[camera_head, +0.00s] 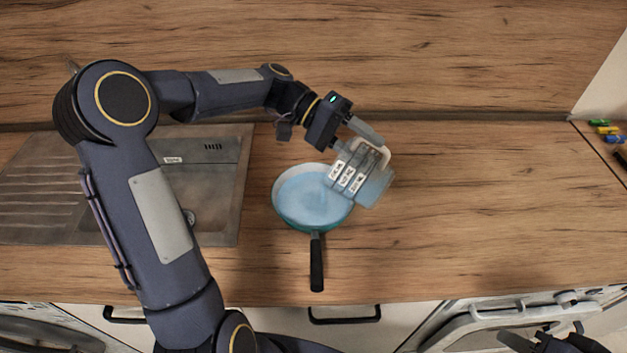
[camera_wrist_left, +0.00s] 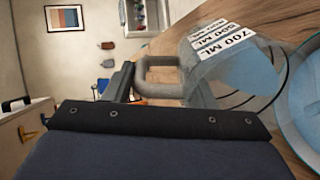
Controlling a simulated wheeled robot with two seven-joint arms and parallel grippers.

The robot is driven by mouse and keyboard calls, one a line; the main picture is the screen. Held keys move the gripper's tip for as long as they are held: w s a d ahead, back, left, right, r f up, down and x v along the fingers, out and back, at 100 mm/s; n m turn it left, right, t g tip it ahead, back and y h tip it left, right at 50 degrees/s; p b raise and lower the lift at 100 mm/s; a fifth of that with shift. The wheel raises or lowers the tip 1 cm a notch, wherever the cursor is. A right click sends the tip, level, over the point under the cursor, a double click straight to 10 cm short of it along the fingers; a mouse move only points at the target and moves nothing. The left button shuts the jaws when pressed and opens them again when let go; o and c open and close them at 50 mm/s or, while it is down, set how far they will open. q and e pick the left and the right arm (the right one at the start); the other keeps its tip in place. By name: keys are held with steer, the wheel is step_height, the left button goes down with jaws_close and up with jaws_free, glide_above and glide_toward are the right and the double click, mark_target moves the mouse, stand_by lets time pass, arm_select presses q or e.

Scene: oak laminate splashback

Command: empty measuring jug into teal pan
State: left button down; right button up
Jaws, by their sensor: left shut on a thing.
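The clear measuring jug (camera_head: 372,182) is tipped far over to the left, its mouth above the teal pan (camera_head: 281,214). White volume labels show on its side, and in the left wrist view the jug (camera_wrist_left: 222,68) shows a "700 ML" label. My left gripper (camera_head: 366,142) is shut on the jug's grey handle (camera_wrist_left: 158,84). The pan stands on the worktop with its black handle towards the front and light blue liquid inside. The pan (camera_wrist_left: 306,100) is cut off at the right in the left wrist view. My right gripper (camera_head: 552,342) is partly in view at the bottom right.
A dark sink with a drainer (camera_head: 225,205) lies left of the pan, partly behind my left arm. The oak worktop (camera_head: 480,220) is clear to the right. Small coloured items (camera_head: 604,130) sit at the far right.

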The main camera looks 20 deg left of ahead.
mark_target(391, 176)
arm_select(q)
steer(key=shift+a+r+h, duration=0.75)
steer(key=shift+a+h, duration=1.05)
steer(key=shift+a, duration=1.2)
steer(key=d+y, duration=0.2)
steer(key=d, duration=0.1)
steer(key=d+f+y, duration=0.1)
steer(key=d, duration=0.2)
steer(key=shift+s+d+f+y, duration=0.1)
steer(key=shift+d+f+y, duration=0.1)
steer(key=shift+y, duration=0.2)
steer(key=shift+f+y, duration=0.3)
steer(key=shift+f, duration=0.05)
steer(key=d+f+y+p, duration=0.1)
steer(key=d+y, duration=0.1)
steer(key=d+f+y, duration=0.2)
steer(key=shift+s+d+f+p, duration=0.15)
steer(key=shift+d+f+p, duration=0.1)
steer(key=shift+p, duration=0.15)
steer(key=d+y+p, duration=0.1)
steer(key=y+p, duration=0.1)
steer(key=shift+d+t+p, duration=0.3)
steer(key=shift+d, duration=0.1)
steer(key=d+f+y, duration=0.7)
steer(key=f, duration=0.3)
steer(key=shift+s+d+f, duration=0.2)
steer(key=shift+f, duration=0.15)
steer(key=shift+s, duration=0.1)
